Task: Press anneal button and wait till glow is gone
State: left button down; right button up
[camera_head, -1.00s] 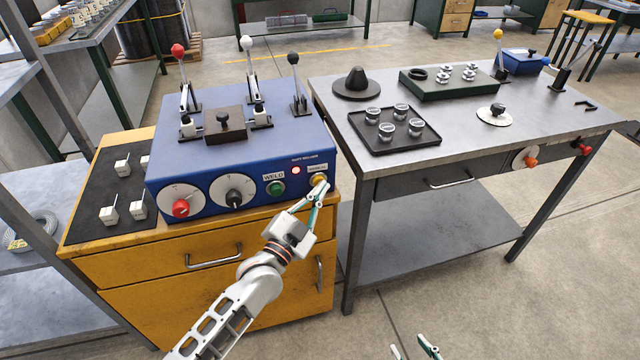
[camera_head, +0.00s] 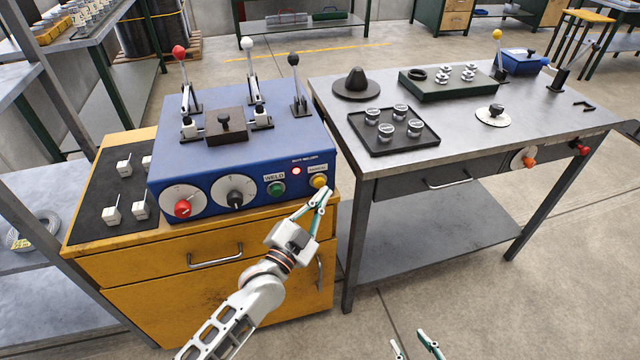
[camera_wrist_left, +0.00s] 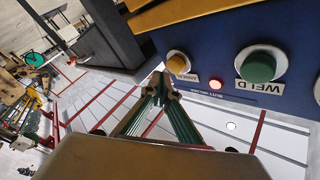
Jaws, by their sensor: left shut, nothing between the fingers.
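The yellow anneal button (camera_head: 319,181) is on the front right of the blue butt-welder box (camera_head: 240,150). It also shows in the left wrist view (camera_wrist_left: 178,65). A small indicator lamp (camera_head: 296,170) beside it is lit red-white, and it shows in the left wrist view (camera_wrist_left: 216,84). The green weld button (camera_head: 276,189) is left of it. My left gripper (camera_head: 326,190) is shut and empty, its tips just below and in front of the yellow button, apart from it. My right gripper (camera_head: 414,342) shows only its fingertips at the bottom edge, apart from each other.
The welder stands on a yellow cabinet (camera_head: 200,283). Two dials, a red one (camera_head: 182,208) and a black one (camera_head: 235,198), are left of the buttons. A grey workbench (camera_head: 465,145) with a black tray (camera_head: 430,142) stands to the right. The floor between is clear.

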pick_arm(q)
jog(key=s, duration=0.1)
jog(key=s+d+p, duration=0.1)
jog(key=s, duration=0.1)
jog(key=s+p, duration=0.1)
jog(key=shift+s+d, duration=0.25)
jog(key=shift+s, duration=0.05)
dwell(0.6)
jog(key=s+a+f+n+g+y, duration=0.6)
jog(key=s+a+f+n, duration=0.2)
jog(key=s+a+f, duration=1)
jog(key=s+a, duration=0.2)
jog(key=s, duration=0.1)
jog(key=shift+s+f+g, duration=0.3)
jog(key=shift+s+f, duration=0.05)
jog(key=shift+s, duration=0.05)
dwell(4.2)
